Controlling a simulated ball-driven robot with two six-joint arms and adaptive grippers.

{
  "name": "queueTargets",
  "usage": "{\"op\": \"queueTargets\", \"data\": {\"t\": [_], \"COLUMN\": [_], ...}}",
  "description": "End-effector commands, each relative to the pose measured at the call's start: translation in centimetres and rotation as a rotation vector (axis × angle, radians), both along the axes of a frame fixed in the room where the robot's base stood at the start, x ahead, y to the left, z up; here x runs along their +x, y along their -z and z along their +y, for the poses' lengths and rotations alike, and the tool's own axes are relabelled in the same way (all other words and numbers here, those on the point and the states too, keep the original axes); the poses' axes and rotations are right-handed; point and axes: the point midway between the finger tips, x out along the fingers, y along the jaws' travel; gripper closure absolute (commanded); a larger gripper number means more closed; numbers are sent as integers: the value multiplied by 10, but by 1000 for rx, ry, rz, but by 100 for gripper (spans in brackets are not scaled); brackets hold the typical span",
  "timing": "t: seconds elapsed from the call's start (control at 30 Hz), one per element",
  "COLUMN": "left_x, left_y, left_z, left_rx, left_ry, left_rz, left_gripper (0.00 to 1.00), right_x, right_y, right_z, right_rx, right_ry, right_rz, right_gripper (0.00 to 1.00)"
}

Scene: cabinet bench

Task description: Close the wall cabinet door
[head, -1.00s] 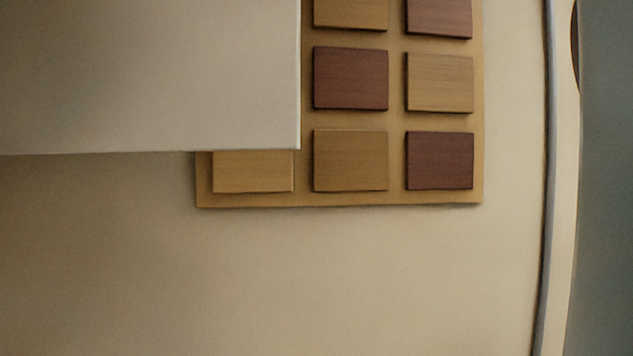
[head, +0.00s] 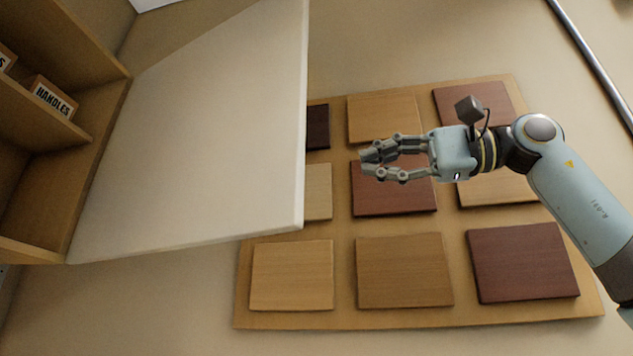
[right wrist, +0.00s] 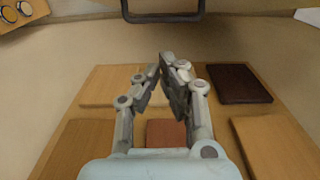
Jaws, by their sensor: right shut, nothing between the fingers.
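The wall cabinet (head: 118,85) is at the left of the head view, with its wooden shelves exposed. Its pale door (head: 205,130) stands open, swung out toward the right with its free edge near the picture's middle. My right gripper (head: 368,165) is to the right of that free edge, apart from it in the picture, pointing left toward it. Its fingers are shut with nothing between them; the fingertips also show close together in the right wrist view (right wrist: 163,78). My left gripper is not in view.
A wooden sample board (head: 420,318) with light and dark square panels is on the wall behind my right arm. A box labelled HANDLES (head: 53,97) sits in the cabinet. A grey rail (head: 592,65) runs at the upper right. A dark bar (right wrist: 163,17) crosses the top of the wrist view.

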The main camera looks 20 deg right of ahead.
Motion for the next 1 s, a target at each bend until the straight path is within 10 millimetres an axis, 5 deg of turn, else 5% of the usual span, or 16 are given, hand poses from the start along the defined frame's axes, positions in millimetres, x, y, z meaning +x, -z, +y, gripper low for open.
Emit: {"op": "queueTargets", "data": {"t": [0.53, 1.0], "left_x": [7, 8], "left_y": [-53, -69], "left_z": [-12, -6], "left_rx": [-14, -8], "left_ry": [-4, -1], "left_rz": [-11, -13], "left_gripper": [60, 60], "right_x": [56, 30], "right_y": [-5, -1], "right_z": [81, 110], "right_rx": [8, 5], "right_ry": [-9, -2], "right_rz": [5, 3], "right_gripper": [100, 100]}}
